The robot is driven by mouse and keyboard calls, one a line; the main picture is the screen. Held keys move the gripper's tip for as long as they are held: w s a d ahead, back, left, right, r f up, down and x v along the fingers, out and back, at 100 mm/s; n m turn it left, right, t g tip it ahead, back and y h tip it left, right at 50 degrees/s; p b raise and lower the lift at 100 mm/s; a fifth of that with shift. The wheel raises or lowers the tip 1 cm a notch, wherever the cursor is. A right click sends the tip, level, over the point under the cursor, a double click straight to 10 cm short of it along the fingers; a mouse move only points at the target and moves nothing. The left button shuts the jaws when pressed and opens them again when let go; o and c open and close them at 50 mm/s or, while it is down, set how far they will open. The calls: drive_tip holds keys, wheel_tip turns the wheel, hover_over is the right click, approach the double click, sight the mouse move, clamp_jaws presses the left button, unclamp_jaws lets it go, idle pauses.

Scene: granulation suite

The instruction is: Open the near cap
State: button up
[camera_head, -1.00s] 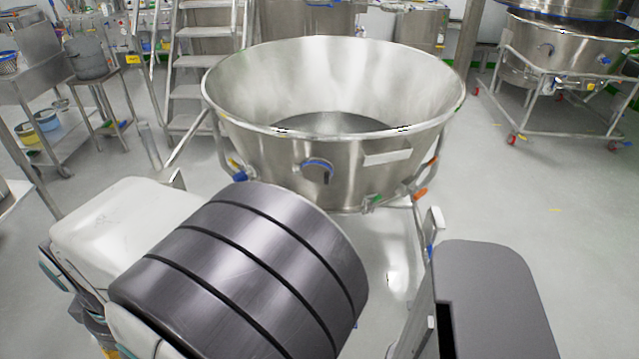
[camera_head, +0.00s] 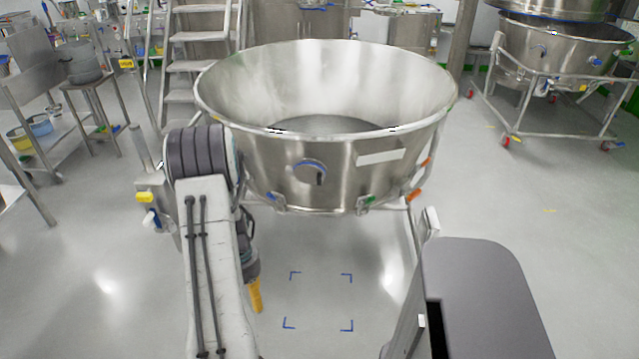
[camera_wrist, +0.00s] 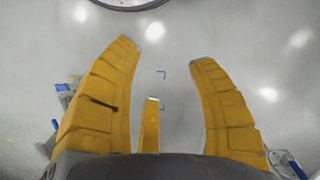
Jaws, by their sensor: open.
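A large steel bowl (camera_head: 400,95) stands on a wheeled frame ahead of me. A round cap-like fitting (camera_head: 309,172) with a blue edge and a dark handle is on its near wall; it looks closed. My gripper (camera_head: 256,308) hangs low in front of the bowl and to its left, below the fitting and apart from it. In the wrist view my gripper (camera_wrist: 162,75) has its yellow fingers spread, with only grey floor between them. The fitting cannot be made out in the wrist view.
Blue corner marks (camera_head: 318,300) outline a clear floor patch before the bowl. A steel stair (camera_head: 195,75) stands behind, and a wheeled steel vessel (camera_head: 560,65) at the back right. A stool with a pot (camera_head: 85,65) is at the left. Colored clamps (camera_head: 365,203) line the bowl's lower edge.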

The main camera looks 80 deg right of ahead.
drive_tip(key=s+d+f+m+h, duration=0.25)
drive_tip(key=s+d+f, duration=0.35)
drive_tip(key=d+f, duration=0.6)
drive_tip(key=m+h, duration=0.2)
drive_tip(key=h, duration=1.5)
approach(320, 182)
drive_tip(key=d, duration=0.3)
drive_tip(key=shift+s+d+p, duration=0.2)
drive_tip(key=shift+d+p, duration=0.2)
drive_tip(key=shift+d, duration=0.7)
drive_tip(key=shift+d+f+p, duration=0.1)
drive_tip(key=shift+d+p, duration=0.4)
drive_tip(key=shift+d, duration=2.05)
drive_tip(key=shift+d, duration=0.1)
drive_tip(key=shift+c, duration=0.2)
